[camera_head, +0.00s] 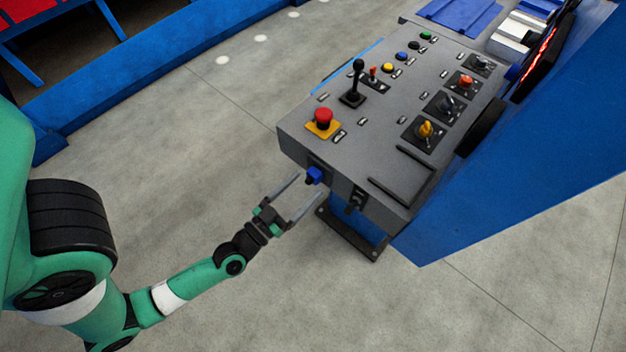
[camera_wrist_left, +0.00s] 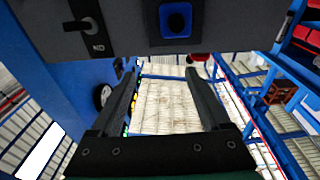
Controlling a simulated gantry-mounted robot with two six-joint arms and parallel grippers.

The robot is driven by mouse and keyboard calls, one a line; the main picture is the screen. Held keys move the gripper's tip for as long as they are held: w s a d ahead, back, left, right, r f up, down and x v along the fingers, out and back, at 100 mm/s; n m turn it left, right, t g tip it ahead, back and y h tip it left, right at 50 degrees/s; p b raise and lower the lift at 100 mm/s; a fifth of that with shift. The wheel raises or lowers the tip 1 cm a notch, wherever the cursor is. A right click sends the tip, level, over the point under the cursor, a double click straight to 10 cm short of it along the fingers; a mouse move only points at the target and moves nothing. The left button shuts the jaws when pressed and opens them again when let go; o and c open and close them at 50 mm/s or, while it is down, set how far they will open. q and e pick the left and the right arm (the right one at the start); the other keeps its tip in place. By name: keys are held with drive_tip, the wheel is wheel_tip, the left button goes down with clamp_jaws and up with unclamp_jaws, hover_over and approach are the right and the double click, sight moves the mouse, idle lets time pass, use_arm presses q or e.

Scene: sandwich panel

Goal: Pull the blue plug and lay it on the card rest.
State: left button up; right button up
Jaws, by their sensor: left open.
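The blue plug (camera_head: 314,175) sits in a dark socket on the front face of the grey control panel (camera_head: 365,140), below the red mushroom button. In the left wrist view the plug (camera_wrist_left: 176,18) shows as a blue square in a dark plate at the top. My left gripper (camera_head: 308,186) is open and empty in front of that face, its two fingers pointing toward the plug. The fingers (camera_wrist_left: 163,75) show no contact with the plug. Two dark raised bars (camera_head: 402,181) edge a bare area on the panel's near right; I cannot tell for sure if this is the card rest. My right gripper is out of view.
A red mushroom button (camera_head: 323,117) on a yellow base, a black joystick (camera_head: 356,82) and several knobs stand on the panel. A key-like switch (camera_head: 356,199) juts from the front face, right of the plug. The floor left of the panel is clear.

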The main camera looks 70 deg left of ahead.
sight(307, 183)
use_arm(q)
drive_tip(key=s+f+g, duration=0.1)
drive_tip(key=s+f, duration=0.3)
drive_tip(key=f, duration=0.1)
drive_tip(key=shift+s+g+b, duration=0.15)
drive_tip(key=shift+g+b, duration=0.2)
drive_tip(key=shift+g, duration=0.05)
drive_tip(key=shift+a, duration=0.1)
drive_tip(key=x, duration=0.9)
idle(0.8)
clamp_jaws()
idle(0.4)
